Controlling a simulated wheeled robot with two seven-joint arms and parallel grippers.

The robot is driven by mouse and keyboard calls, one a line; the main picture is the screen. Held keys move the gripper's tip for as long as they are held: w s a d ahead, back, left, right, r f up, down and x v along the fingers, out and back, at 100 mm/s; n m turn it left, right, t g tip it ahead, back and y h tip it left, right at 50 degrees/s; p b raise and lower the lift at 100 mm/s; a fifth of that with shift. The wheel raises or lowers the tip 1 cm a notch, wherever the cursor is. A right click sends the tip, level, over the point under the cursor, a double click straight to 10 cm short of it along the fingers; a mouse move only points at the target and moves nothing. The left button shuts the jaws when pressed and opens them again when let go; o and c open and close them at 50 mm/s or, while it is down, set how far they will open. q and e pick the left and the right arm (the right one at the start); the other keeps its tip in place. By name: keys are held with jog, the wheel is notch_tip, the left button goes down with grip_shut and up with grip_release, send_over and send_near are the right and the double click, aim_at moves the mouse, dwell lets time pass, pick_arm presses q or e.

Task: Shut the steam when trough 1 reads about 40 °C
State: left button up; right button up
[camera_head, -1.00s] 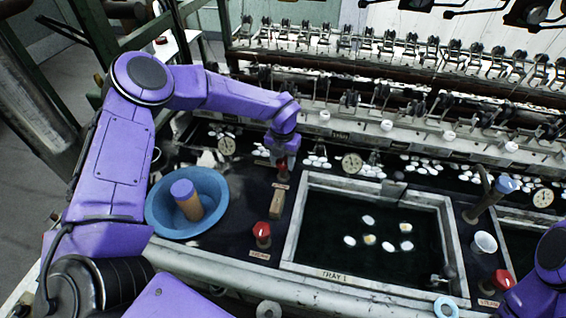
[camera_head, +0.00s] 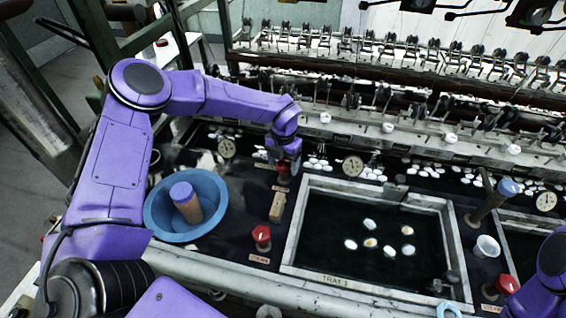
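Trough 1 is the dark-water basin labelled TRAY 1 (camera_head: 334,281), with several white cocoons (camera_head: 369,225) afloat. A red knob (camera_head: 262,236) with a small label stands left of its front corner. Another red knob (camera_head: 283,173) is farther back, directly under my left gripper (camera_head: 284,164). The gripper points down over this knob, and its fingers are too small and dark to show whether they grip it. A round dial (camera_head: 352,166) stands behind the basin and another dial (camera_head: 227,148) is farther left. Their readings are too small to tell. My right arm shows at the right edge, its gripper out of view.
A blue bowl (camera_head: 157,222) holding a blue-topped wooden cylinder (camera_head: 187,203) stands left of the knobs. Reeling machinery spans the back.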

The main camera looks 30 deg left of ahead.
aim_at(284, 164)
pick_arm(q)
jog(key=shift+w, duration=0.1)
notch_tip(284, 164, up, 10)
jog(key=b, duration=0.3)
jog(key=shift+r, duration=0.2)
jog(key=shift+d, duration=0.1)
dwell(1.9)
